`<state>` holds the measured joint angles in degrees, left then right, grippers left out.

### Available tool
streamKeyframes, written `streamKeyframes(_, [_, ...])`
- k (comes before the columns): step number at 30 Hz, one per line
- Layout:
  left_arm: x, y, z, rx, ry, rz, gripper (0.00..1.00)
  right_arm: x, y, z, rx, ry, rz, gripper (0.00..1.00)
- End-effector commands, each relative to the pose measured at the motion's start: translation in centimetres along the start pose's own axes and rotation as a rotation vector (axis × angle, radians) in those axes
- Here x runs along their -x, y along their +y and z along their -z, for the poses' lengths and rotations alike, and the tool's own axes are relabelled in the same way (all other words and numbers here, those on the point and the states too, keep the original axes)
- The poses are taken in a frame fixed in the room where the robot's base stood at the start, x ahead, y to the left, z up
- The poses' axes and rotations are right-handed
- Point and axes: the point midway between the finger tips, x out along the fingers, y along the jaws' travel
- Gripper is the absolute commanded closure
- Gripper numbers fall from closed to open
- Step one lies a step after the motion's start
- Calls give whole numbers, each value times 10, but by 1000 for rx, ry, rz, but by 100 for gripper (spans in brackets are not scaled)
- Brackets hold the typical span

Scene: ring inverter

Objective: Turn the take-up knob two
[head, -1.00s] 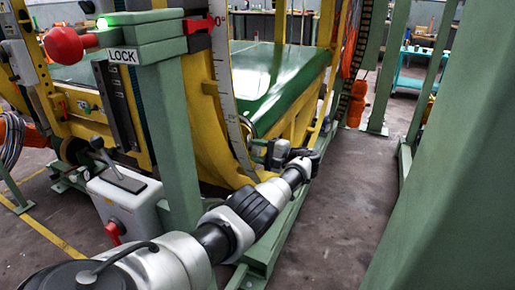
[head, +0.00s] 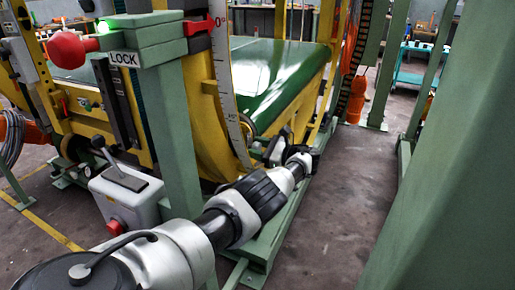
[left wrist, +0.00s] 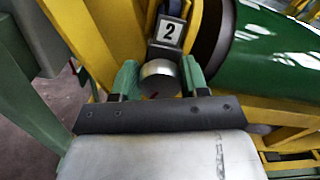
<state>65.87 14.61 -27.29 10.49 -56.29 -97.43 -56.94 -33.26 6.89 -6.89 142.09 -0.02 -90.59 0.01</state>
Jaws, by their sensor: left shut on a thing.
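The take-up knob two (left wrist: 160,78) is a round silver knob in the left wrist view, just below a plate (left wrist: 169,32) marked "2". My left gripper (left wrist: 158,84) has one green finger on each side of the knob and is shut on it. In the head view my left gripper (head: 288,150) is at the foot of the yellow ring, beside the green panel. The knob is hidden there behind the gripper. My right gripper is not in view.
A green post with a LOCK plate (head: 124,58) and a red ball handle (head: 67,49) stands left of my arm. A grey lever box (head: 125,195) is at its foot. A large green post (head: 430,190) stands at right, with clear floor (head: 330,215) between.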

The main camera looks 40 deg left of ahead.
Motion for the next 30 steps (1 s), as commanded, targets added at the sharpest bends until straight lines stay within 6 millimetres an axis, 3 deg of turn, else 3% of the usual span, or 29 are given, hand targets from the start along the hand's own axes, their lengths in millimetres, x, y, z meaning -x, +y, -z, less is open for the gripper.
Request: streamKeyframes(30, [1, 0, 2, -902, 1, 2, 79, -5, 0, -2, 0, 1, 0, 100])
